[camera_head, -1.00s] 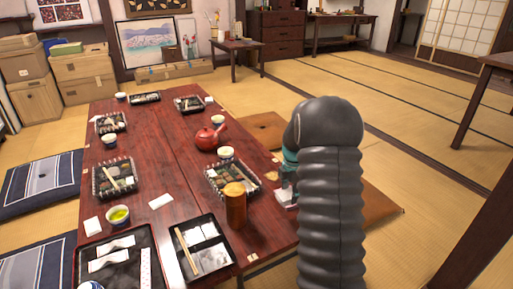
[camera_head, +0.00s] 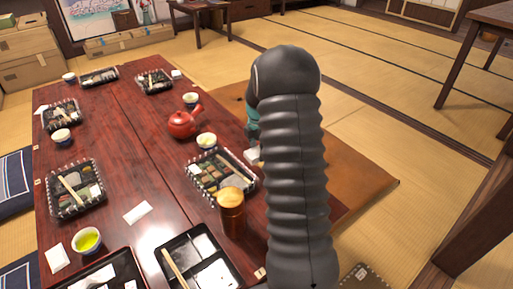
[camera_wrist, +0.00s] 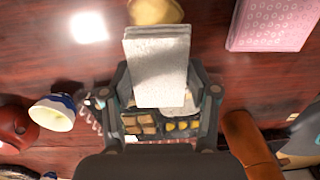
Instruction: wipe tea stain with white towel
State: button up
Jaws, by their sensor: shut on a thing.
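My gripper (camera_wrist: 160,98) is shut on a folded white towel (camera_wrist: 156,66), which stands out between its fingertips in the wrist view. A tan patch (camera_wrist: 155,11) lies on the dark red table just past the towel's far end; it looks like the tea stain, and the towel's end hides part of its near edge. In the head view my grey arm covers most of the gripper; a bit of the white towel (camera_head: 253,156) shows left of the arm, near the table's right edge. I cannot tell whether the towel touches the table.
A bento tray (camera_head: 223,180), a brown tea canister (camera_head: 231,212), a red teapot (camera_head: 183,124) and a tea cup (camera_head: 207,141) stand close by on the table. Bare table shows around the patch.

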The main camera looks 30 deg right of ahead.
aim_at(258, 169)
notch_tip(258, 169, down, 6)
jog(key=b, duration=0.3)
jog(key=shift+b, duration=0.3)
jog(key=shift+d, duration=0.3)
jog(key=shift+d+f, duration=0.2)
jog(key=shift+d, duration=0.6)
jog(key=shift+c, duration=0.5)
jog(key=shift+w+d+p, duration=0.15)
jog(key=shift+w+d, duration=0.1)
jog(key=shift+d, duration=1.05)
jog(key=shift+w+d+p, duration=0.15)
jog(key=shift+w+d, duration=0.1)
jog(key=shift+d, duration=1.05)
jog(key=shift+d+f, duration=0.15)
jog(key=shift+a, duration=0.65)
jog(key=shift+s+a+b, duration=0.1)
jog(key=shift+s+a, duration=0.05)
jog(key=shift+a, duration=0.85)
jog(key=shift+s+a+b, duration=0.1)
jog(key=shift+s+a, duration=0.1)
jog(key=shift+a, duration=0.75)
jog(key=shift+s+a+b, duration=0.1)
jog(key=shift+s+a, duration=0.05)
jog(key=shift+a, duration=0.85)
jog(key=shift+a+r, duration=0.3)
jog(key=shift+d+r+p, duration=0.1)
jog(key=shift+r+p, duration=2.4)
jog(key=shift+r, duration=1.4)
